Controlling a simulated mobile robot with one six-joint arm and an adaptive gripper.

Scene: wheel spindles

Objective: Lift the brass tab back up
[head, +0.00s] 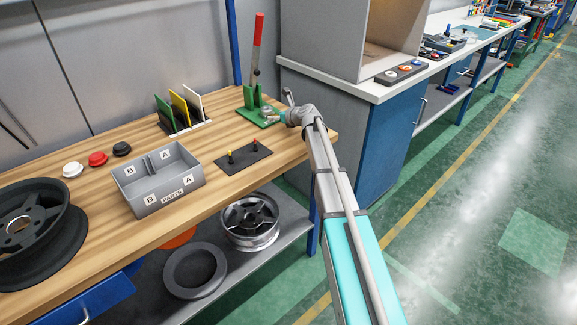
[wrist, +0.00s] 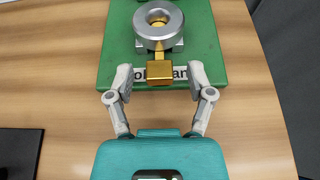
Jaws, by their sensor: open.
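The brass tab (wrist: 160,73) juts from a round silver fitting (wrist: 158,22) on a green base plate (wrist: 205,45) in the wrist view. The fitting has a brass ring around a hole at its centre. From above I cannot tell how far the tab tilts. My gripper (wrist: 160,70) is open, with one finger on each side of the tab and a gap to it on both sides. In the head view my gripper (head: 283,117) is at the green base, and the tab is too small to make out there.
A green stand with a tall red lever (head: 257,45) rises behind the base. A dark plate with two small pegs (head: 243,157), a grey parts box (head: 158,180) and coloured panels (head: 183,108) stand to the left on the wooden bench. A grey cabinet is at right.

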